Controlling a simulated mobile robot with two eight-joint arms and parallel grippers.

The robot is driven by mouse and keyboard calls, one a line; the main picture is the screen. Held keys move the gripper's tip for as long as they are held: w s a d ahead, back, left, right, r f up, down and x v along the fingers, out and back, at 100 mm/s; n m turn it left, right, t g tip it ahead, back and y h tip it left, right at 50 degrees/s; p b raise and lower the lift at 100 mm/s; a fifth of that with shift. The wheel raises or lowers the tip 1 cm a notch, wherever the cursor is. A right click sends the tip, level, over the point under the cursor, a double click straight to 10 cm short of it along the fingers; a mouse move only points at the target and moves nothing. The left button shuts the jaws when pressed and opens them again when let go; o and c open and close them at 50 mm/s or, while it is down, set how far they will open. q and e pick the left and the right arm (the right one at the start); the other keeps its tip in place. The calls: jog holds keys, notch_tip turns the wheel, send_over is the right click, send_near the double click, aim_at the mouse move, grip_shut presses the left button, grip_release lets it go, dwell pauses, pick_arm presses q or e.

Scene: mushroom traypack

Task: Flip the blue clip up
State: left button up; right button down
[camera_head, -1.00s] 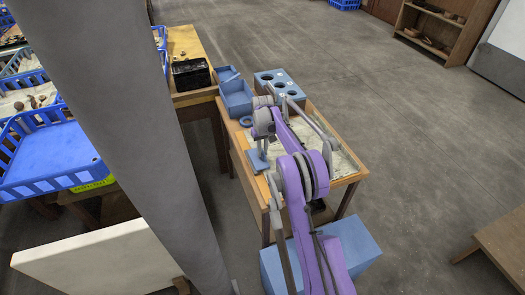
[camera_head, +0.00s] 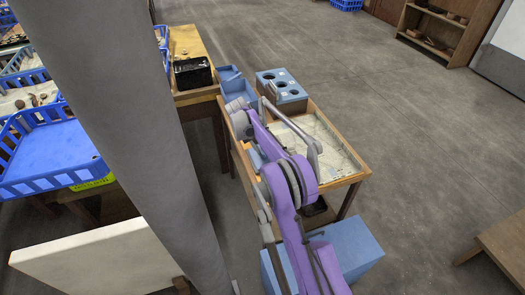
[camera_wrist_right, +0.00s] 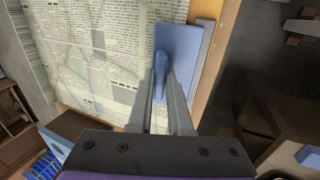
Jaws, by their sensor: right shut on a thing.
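The blue clip (camera_wrist_right: 160,66) is a raised rounded piece on a flat blue plate (camera_wrist_right: 184,62) in the right wrist view. The plate lies along the wooden edge of a table covered in printed paper. My right gripper (camera_wrist_right: 161,88) is shut on the clip, with one grey finger on each side. In the head view my purple arm comes from below and hides the fingers and the clip. A part of the blue plate (camera_head: 255,158) shows left of the arm. My left gripper is out of view.
The table (camera_head: 343,180) has a raised wooden rim. At its far end are a blue open box (camera_head: 233,74) and a blue block with round holes (camera_head: 291,91). A black crate (camera_head: 192,72) stands on a neighbouring table. A blue box (camera_head: 350,245) is in front.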

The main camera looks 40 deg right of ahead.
jog(key=h, duration=0.1)
jog(key=a+h+b, duration=0.1)
jog(key=shift+w+a+r+g+h, duration=0.1)
jog(key=shift+w+a+g+h, duration=0.2)
jog(key=shift+g+h, duration=0.1)
jog(key=a+h+b, duration=0.1)
jog(key=h+b, duration=0.1)
jog(key=shift+w+a+g+h, duration=0.15)
jog(key=shift+g+h, duration=0.15)
jog(key=shift+g, duration=0.1)
jog(key=shift+w+a+g+h+b, duration=0.2)
jog(key=shift+a+g+h+b, duration=0.35)
jog(key=shift+h+b, duration=0.6)
jog(key=shift+w+a+f+g+h+b, duration=0.1)
jog(key=shift+a+f+g+h+b, duration=0.15)
jog(key=shift+h+b, duration=0.35)
jog(key=shift+w+a+g+h+b, duration=0.1)
jog(key=shift+a+h+b, duration=0.25)
jog(key=shift+h+b, duration=0.25)
jog(key=shift+w+a+f+g+h+b, duration=0.1)
jog(key=shift+a+f+g+h+b, duration=0.15)
jog(key=shift+h+b, duration=0.35)
jog(key=shift+r, duration=0.15)
jog(key=c, duration=0.8)
grip_release()
jog(key=shift+c, duration=0.2)
